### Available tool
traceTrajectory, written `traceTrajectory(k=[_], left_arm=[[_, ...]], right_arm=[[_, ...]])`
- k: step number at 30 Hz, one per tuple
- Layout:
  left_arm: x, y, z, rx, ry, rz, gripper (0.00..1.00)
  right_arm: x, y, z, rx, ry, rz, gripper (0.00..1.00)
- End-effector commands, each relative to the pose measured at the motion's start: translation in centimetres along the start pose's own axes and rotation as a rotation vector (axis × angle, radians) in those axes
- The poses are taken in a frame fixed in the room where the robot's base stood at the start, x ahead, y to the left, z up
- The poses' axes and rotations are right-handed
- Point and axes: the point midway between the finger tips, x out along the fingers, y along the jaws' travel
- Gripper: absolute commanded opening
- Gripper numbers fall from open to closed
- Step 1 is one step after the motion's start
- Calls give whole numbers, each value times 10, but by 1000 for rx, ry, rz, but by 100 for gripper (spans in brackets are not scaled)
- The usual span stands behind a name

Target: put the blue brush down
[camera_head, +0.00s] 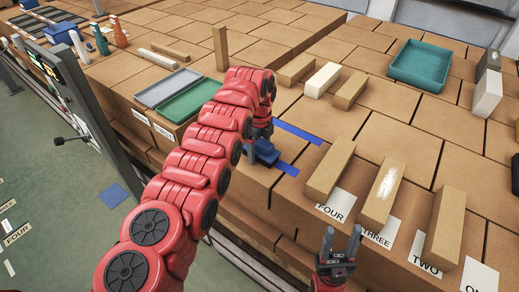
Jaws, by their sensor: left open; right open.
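The blue brush (266,151) sits on the brick-patterned surface near its front edge, between two blue strips (298,133). My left gripper (258,143) points down right at the brush, with its fingers open. The arm hides part of it, and I cannot tell whether the fingers touch the brush. My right gripper (341,236) is open and empty at the front edge, below the brick by the FOUR label.
Three long bricks (330,168) stand by labels FOUR, THREE and TWO at the right. Green (188,103) and grey (166,88) trays lie left of my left arm. A teal tray (420,66) is at the back right. An upright brick (220,48) stands behind the arm.

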Motion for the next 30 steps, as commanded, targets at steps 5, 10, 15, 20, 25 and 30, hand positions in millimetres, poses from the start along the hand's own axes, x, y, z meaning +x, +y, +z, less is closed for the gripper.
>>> traceTrajectory(k=[5,10,15,20,25,30], left_arm=[[5,5,-2,-1,7,18,97],[-7,3,-1,-1,5,11,97],[-44,1,-4,2,3,7,97],[-91,1,0,-1,2,6,97],[-113,1,0,-1,2,5,97],[-123,1,0,-1,2,4,97]], right_arm=[[2,0,0,0,0,0,50],[-4,0,1,0,0,0,50],[-14,-1,2,0,0,0,50],[28,1,-5,0,1,0,50],[50,2,-8,0,0,0,50],[59,3,-10,0,0,0,50]])
